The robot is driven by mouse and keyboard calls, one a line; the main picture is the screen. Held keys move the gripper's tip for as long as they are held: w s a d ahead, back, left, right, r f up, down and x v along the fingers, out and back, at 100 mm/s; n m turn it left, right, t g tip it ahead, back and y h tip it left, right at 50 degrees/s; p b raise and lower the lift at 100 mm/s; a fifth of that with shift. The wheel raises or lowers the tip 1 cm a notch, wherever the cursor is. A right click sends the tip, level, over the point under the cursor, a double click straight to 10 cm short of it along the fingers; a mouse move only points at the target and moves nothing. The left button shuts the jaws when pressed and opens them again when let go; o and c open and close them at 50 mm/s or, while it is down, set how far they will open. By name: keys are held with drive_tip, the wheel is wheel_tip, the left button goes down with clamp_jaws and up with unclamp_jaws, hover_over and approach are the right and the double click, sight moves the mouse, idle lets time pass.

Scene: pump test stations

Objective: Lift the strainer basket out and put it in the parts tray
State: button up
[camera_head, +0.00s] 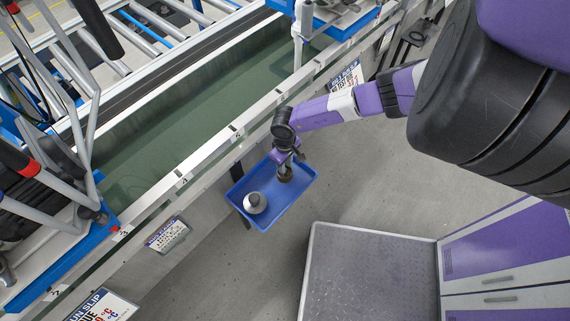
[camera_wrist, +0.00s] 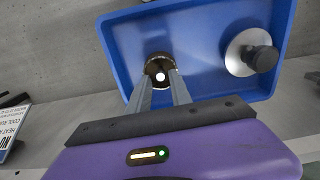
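The parts tray (camera_head: 292,203) is a shallow blue tray beside the long bench; it also fills much of the wrist view (camera_wrist: 205,82). The strainer basket (camera_head: 286,178) is a small, dark brownish cylinder, seen end-on with a bright centre in the wrist view (camera_wrist: 158,66). My gripper (camera_head: 285,168) points down over the tray's upper part. In the wrist view its two fingers (camera_wrist: 161,80) lie against either side of the basket, shut on it. I cannot tell whether the basket touches the tray floor. My fingers hide part of it.
A round silver cover with a black knob (camera_head: 255,203) lies in the tray's left part, apart from the basket. The bench edge (camera_head: 215,150) runs along the tray's far side. A grey-topped purple cabinet (camera_head: 370,270) stands nearer. Bare tray floor lies between cover and basket.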

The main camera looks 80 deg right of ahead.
drive_tip(key=shift+r+p, duration=1.2)
drive_tip(key=shift+r, duration=0.15)
drive_tip(key=o, duration=0.6)
drive_tip(key=shift+c, duration=0.2)
